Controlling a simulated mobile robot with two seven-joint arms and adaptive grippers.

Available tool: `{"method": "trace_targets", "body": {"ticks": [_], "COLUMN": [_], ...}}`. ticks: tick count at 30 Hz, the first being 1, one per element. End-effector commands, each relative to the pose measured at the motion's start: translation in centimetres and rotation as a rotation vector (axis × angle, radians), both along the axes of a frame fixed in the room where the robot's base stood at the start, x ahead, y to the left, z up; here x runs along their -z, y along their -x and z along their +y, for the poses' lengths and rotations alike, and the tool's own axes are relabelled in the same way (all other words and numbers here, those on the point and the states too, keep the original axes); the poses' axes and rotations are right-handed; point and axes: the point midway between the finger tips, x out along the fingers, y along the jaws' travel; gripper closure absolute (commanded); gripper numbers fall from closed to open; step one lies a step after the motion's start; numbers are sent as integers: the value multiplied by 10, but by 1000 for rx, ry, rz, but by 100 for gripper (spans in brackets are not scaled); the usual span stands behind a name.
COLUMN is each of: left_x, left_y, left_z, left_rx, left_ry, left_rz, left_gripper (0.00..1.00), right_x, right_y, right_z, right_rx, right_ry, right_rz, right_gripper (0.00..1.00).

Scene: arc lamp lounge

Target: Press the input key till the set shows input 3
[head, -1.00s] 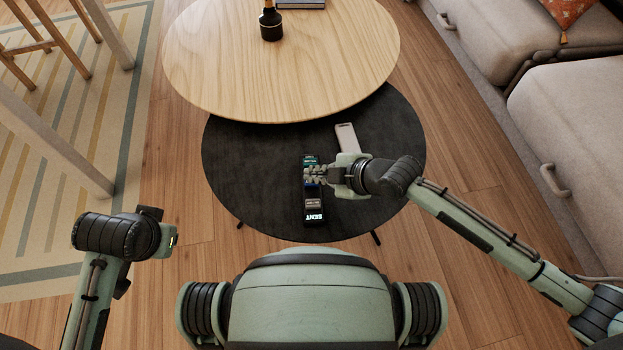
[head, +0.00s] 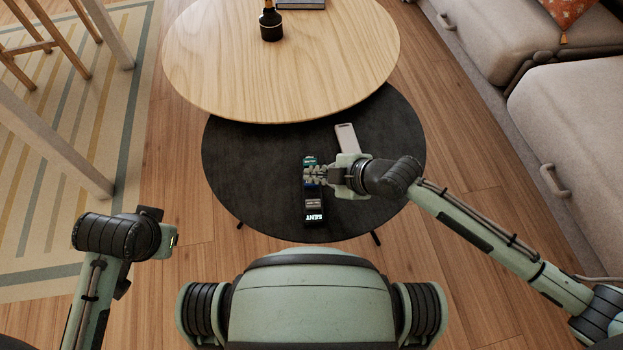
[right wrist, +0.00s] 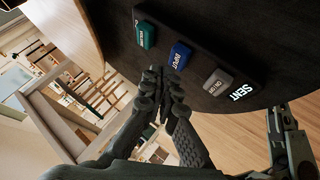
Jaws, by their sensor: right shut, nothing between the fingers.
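A dark control bar (head: 314,193) lies on the low black table. In the right wrist view it carries a teal key (right wrist: 146,34), a blue key marked INPUT (right wrist: 179,55), a grey key (right wrist: 218,82) and a lit panel reading SENT (right wrist: 240,92). My right gripper (head: 308,175) is shut and empty, its fingertips over the bar by the blue key. In the right wrist view the fingertips (right wrist: 158,72) show just beside that key; I cannot tell whether they touch it. My left gripper (head: 170,240) is far left, its fingers unclear. No set showing an input number is in view.
The black round table (head: 240,170) stands partly under a taller wooden round table (head: 280,75). A pale flat slab (head: 347,138) lies behind my right gripper. A dark bottle (head: 271,25) stands on the wooden table. A sofa (head: 575,120) is at right.

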Motion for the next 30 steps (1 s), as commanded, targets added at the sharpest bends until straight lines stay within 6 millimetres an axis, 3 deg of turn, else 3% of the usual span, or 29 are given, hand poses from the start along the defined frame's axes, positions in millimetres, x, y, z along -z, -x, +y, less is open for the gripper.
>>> {"method": "trace_targets", "body": {"ticks": [30], "left_x": [4], "left_y": [0], "left_z": [0], "left_rx": [-1], "left_ry": [0], "left_rz": [-1], "left_gripper": [100], "right_x": [13], "right_y": [0], "right_z": [0], "right_rx": [0], "right_ry": [0], "right_rz": [0], "right_gripper": [100]}}
